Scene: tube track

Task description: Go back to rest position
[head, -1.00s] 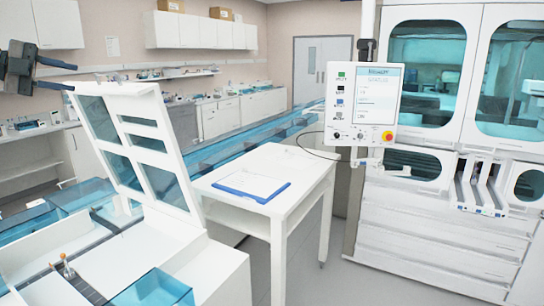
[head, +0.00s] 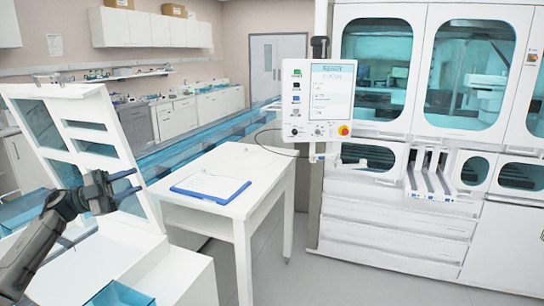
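My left gripper (head: 126,186) is in the lower left of the head view, in front of the raised white lid (head: 112,98) with its blue-tinted panes. Its fingers point right and are spread apart, with nothing visible between them. My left arm comes in from the bottom left corner. I cannot tell whether the gripper touches the lid frame. My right gripper is not in view.
A white table (head: 232,209) with a blue clipboard (head: 210,188) stands in the middle. A control screen (head: 322,90) and a large white machine (head: 398,222) stand to the right. Blue track (head: 195,140) runs behind the table. Grey floor is clear at lower right.

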